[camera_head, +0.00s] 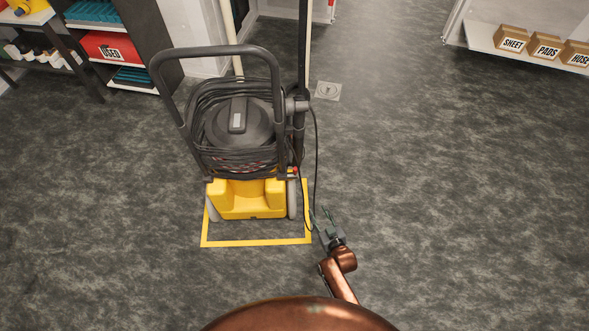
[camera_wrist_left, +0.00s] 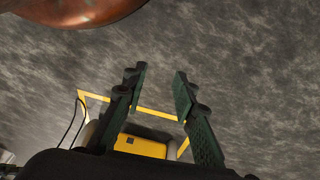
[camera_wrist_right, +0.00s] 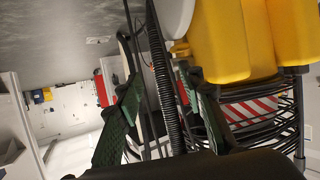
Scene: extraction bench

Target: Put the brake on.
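The yellow machine (camera_head: 248,200) with a black tubular handle (camera_head: 217,51) and coiled black hose (camera_head: 205,97) stands upright on the floor. Grey wheels (camera_head: 292,197) show at its sides. A tiny red part (camera_head: 296,170) is at its right side. I cannot make out which part is the brake. My right gripper (camera_head: 324,219) is low, just right of the machine's near right corner. Its fingers are apart in the right wrist view (camera_wrist_right: 160,82), with a ribbed black hose (camera_wrist_right: 162,75) visible beyond them. My left gripper (camera_wrist_left: 158,80) is open and empty, with the machine's yellow body (camera_wrist_left: 140,146) in the distance beyond.
A yellow floor outline (camera_head: 255,243) surrounds the machine's base. A shelf with a red USED bin (camera_head: 108,46) stands back left. A shelf with boxes (camera_head: 512,39) is at the right. A floor drain plate (camera_head: 328,91) lies behind. Open floor spreads on both sides.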

